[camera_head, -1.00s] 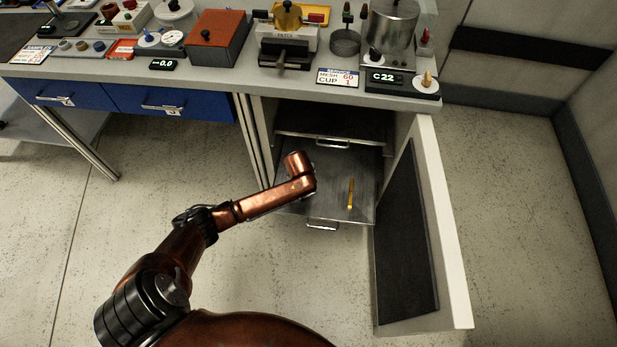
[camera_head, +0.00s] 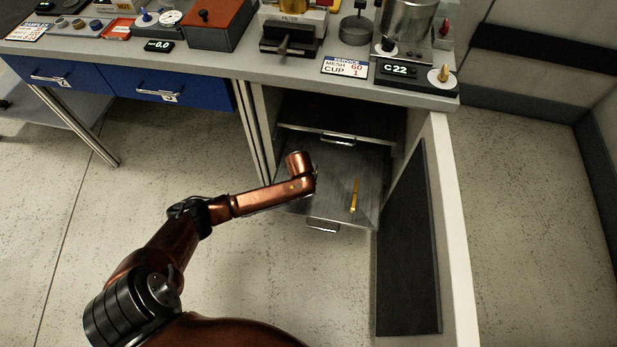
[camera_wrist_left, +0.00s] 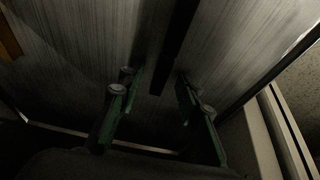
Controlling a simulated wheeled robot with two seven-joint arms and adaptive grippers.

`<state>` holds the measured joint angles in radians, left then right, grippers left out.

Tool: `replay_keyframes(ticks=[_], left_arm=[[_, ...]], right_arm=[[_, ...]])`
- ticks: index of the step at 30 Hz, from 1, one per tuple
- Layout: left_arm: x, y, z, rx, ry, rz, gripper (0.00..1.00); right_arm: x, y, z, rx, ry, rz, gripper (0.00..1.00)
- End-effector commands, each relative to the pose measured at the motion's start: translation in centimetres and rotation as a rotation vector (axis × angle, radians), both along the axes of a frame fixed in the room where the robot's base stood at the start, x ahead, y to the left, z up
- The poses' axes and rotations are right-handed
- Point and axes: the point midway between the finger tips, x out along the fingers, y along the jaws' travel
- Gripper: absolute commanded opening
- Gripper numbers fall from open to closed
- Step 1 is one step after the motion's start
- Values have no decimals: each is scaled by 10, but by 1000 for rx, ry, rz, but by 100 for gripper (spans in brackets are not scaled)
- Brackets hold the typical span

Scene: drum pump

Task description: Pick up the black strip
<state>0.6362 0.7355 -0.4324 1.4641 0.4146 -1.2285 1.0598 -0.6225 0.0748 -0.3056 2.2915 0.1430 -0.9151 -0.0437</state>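In the left wrist view, the black strip (camera_wrist_left: 176,48) lies on a brushed metal drawer floor and runs from the top edge down to between my fingertips. My left gripper (camera_wrist_left: 157,82) is open, with one green finger on each side of the strip's near end. A gap shows on both sides, and I see no contact. I cannot tell how far the fingertips are above the floor. In the head view my left arm reaches over the open drawer (camera_head: 340,215), and its wrist hides the gripper and the strip. My right gripper is in neither view.
A yellow strip (camera_head: 354,195) lies in the drawer, to the right of my wrist. An open cabinet door (camera_head: 458,235) stands at the drawer's right. Above is the worktop (camera_head: 225,64) with devices. A second drawer (camera_head: 338,122) sits behind the open one.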

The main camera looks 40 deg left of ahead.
Motion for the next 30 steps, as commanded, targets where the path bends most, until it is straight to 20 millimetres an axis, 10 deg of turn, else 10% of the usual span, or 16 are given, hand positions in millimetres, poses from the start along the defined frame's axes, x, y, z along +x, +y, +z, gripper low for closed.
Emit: replay_keyframes(ticks=[18,30], left_arm=[[0,0,1,0,0,0,0],[0,0,1,1,-1,0,0]], right_arm=[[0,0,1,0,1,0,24],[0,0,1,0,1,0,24]])
